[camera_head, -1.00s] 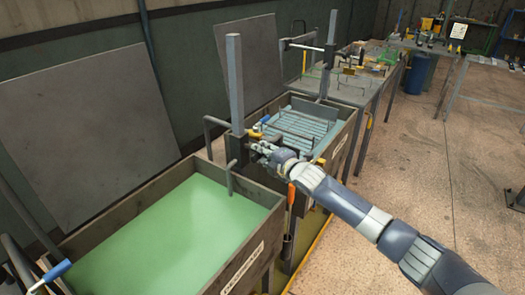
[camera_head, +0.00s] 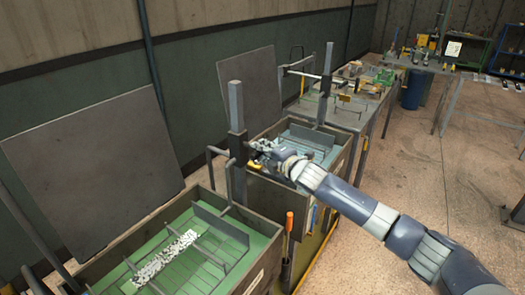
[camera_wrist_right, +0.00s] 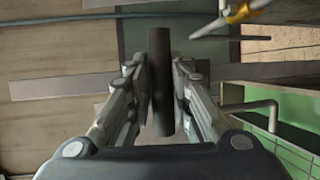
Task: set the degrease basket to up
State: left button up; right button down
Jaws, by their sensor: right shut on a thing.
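The degrease basket (camera_head: 190,255) is a slatted grey-green rack in the front green tank (camera_head: 262,270). Its slats and dividers show, and a strip of small white parts (camera_head: 165,257) lies on it. A grey post (camera_head: 236,105) with a dark carriage (camera_head: 238,150) stands at the tank's far end, with bent rods reaching over the tank. My right gripper (camera_head: 262,152) is at this carriage. In the right wrist view a dark upright bar (camera_wrist_right: 182,80) sits between its fingers (camera_wrist_right: 165,85), which are shut on it. My left gripper is not in view.
A second tank (camera_head: 345,160) with a blue-grey rack stands just behind. An orange-handled tool (camera_head: 290,222) hangs at the front tank's corner. Grey panels (camera_head: 95,165) lean on the wall. Benches (camera_head: 355,115) stand further back. The floor at the right is open.

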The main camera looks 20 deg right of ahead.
jog(key=shift+w+r, duration=0.1)
jog(key=shift+r, duration=0.35)
jog(key=c, duration=1.6)
grip_release()
jog(key=shift+o, duration=0.6)
jog(key=shift+f, duration=0.1)
jog(key=shift+f, duration=0.1)
jog(key=v, duration=1.2)
jog(key=shift+f, duration=0.25)
